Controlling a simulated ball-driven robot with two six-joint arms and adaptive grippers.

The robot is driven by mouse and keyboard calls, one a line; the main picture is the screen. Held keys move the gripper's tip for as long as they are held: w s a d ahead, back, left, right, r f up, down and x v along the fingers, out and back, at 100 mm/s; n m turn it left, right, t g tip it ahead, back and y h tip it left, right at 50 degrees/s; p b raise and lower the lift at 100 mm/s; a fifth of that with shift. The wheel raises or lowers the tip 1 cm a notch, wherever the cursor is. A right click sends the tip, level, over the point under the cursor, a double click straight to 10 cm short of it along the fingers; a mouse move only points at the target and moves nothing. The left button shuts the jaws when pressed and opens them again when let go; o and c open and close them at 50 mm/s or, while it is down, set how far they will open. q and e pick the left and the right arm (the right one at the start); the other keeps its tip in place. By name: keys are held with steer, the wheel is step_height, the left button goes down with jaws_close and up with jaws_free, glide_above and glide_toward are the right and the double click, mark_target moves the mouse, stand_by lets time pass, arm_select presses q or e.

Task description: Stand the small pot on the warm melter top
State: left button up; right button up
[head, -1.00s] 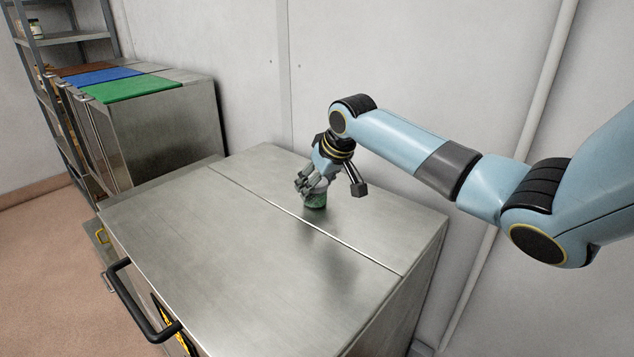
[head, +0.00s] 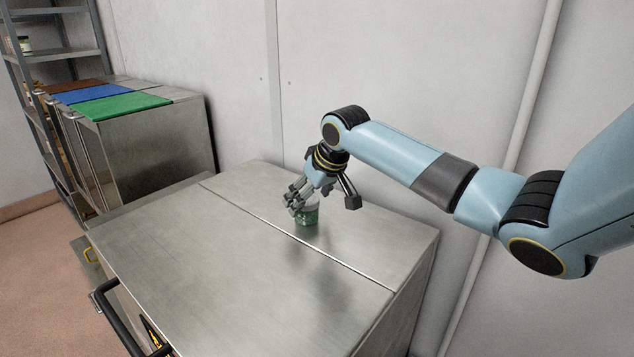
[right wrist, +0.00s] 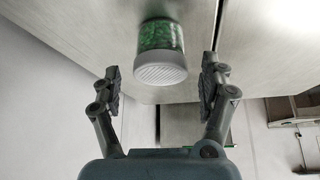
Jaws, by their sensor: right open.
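The small pot (head: 308,216) has a green patterned body and a pale grey lid. It stands on the steel melter top (head: 190,262), close to the seam. In the right wrist view the pot (right wrist: 161,48) is between and just beyond the fingertips, with clear gaps on both sides. My right gripper (head: 298,203) is at the pot, partly in front of its lid. In the right wrist view the right gripper (right wrist: 161,82) is open and does not touch the pot. My left gripper is not in view.
Steel units with green (head: 122,107), blue and brown tops stand at the back left. A grey shelf rack (head: 55,55) is behind them. A black handle (head: 120,318) sticks out at the melter's front left. Most of the melter top is clear.

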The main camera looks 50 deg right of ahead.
steer(key=d+v, duration=0.1)
steer(key=v, duration=0.9)
steer(key=shift+s+a+r, duration=0.15)
steer(key=shift+a+r, duration=0.15)
steer(key=shift+a, duration=0.2)
steer(key=shift+f, duration=0.1)
